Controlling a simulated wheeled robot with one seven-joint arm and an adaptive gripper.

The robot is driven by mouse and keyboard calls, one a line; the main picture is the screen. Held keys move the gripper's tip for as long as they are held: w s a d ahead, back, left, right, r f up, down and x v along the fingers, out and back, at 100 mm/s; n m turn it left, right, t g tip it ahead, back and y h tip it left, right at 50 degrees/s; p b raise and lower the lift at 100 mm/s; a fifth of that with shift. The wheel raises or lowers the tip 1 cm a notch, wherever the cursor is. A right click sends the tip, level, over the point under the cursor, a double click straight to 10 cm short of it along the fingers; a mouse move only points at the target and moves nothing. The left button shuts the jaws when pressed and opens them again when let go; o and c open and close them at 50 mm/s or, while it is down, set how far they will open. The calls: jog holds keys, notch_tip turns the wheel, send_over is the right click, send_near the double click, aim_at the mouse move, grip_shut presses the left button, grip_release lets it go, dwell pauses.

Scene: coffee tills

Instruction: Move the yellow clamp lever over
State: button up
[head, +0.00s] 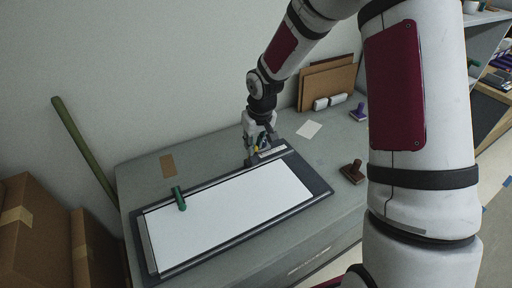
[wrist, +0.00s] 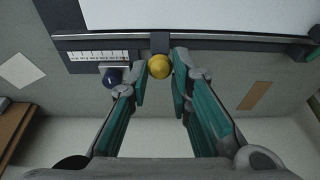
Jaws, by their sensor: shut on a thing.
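The yellow clamp lever shows in the wrist view as a round yellow knob (wrist: 160,67) on a dark arm at the edge of the board. My gripper (wrist: 158,76) has its two green-padded fingers on either side of the knob and is shut on it. In the head view my gripper (head: 254,150) reaches down to the far edge of the dark-framed board (head: 320,190), and it hides most of the lever.
A green handle (head: 179,198) sits at the board's left part. A brown stamp (head: 352,172) and white card (head: 309,129) lie to the right.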

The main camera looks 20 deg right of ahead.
jog(key=shift+w+r, duration=0.1)
jog(key=shift+w, duration=0.05)
jog(key=shift+w+a+r+b, duration=0.15)
jog(key=shift+w+r+b, duration=0.15)
jog(key=shift+w, duration=0.4)
jog(key=shift+w+a+r+b, duration=0.15)
jog(key=shift+w+b, duration=0.1)
jog(key=shift+w, duration=0.4)
jog(key=shift+w+a+b, duration=0.15)
jog(key=shift+w+b, duration=0.4)
jog(key=shift+w, duration=0.45)
jog(key=o, duration=0.9)
jog(key=shift+s, duration=0.1)
